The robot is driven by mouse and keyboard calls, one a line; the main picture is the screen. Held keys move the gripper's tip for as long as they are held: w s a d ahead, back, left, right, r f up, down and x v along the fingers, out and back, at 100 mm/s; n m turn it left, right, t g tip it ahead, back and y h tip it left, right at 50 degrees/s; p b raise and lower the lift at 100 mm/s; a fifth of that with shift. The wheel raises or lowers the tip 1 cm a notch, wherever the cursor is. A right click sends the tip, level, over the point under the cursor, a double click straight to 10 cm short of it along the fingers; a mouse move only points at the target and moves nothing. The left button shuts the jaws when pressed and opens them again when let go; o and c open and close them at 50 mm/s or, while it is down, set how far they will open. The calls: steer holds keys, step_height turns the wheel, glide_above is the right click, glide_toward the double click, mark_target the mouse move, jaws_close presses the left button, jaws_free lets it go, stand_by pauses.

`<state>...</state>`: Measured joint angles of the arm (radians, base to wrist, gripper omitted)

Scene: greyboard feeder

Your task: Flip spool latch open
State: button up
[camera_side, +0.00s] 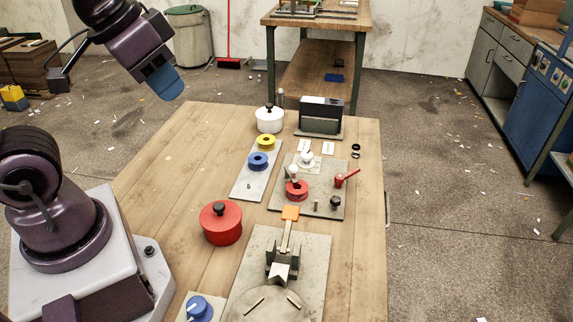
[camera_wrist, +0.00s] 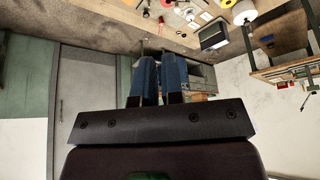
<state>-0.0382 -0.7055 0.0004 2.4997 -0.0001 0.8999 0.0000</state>
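A grey plate (camera_side: 325,211) on the wooden table holds a red spool (camera_side: 297,191), a white knobbed part (camera_side: 307,158), a black knob (camera_side: 335,202) and a red lever handle (camera_side: 346,178) angled up to the right. A toggle clamp (camera_side: 283,262) with an orange-tipped arm (camera_side: 290,213) stands on another plate nearer the camera. I cannot tell for certain which part is the spool latch. My gripper (camera_side: 170,86) is raised well above the table's far left, away from these parts. Its blue fingers (camera_wrist: 158,77) are close together, with nothing seen between them.
Yellow (camera_side: 266,142) and blue (camera_side: 258,160) spools stand on a narrow plate (camera_side: 246,185). A red lidded pot (camera_side: 221,224), white pot (camera_side: 269,120) and black box (camera_side: 321,115) stand nearby. The table's left part (camera_side: 165,165) is clear.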

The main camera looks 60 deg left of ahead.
mark_target(291, 176)
steer(key=w+a+f+n+g+h, duration=0.1)
steer(key=w+a+f+n, duration=0.1)
steer(key=w+f, duration=0.1)
steer(key=w+a+f+n+g, duration=0.2)
steer(key=w+a+f+n, duration=0.1)
steer(key=w+a+f+n+g+h, duration=0.1)
steer(key=w+a+f+n, duration=0.2)
steer(key=shift+w+a+g+h, duration=0.1)
steer(key=shift+a+g+h, duration=0.1)
steer(key=shift+g+h, duration=0.15)
jaws_close()
steer(key=w+a+f+n+t+h, duration=0.2)
steer(key=w+a+f+n+h, duration=0.3)
steer(key=w+a+f+n, duration=0.4)
steer(key=w+f+n, duration=0.1)
steer(key=n, duration=0.3)
steer(key=shift+w+f+n, duration=0.35)
steer(key=shift+w+n, duration=0.05)
steer(key=shift+f, duration=0.1)
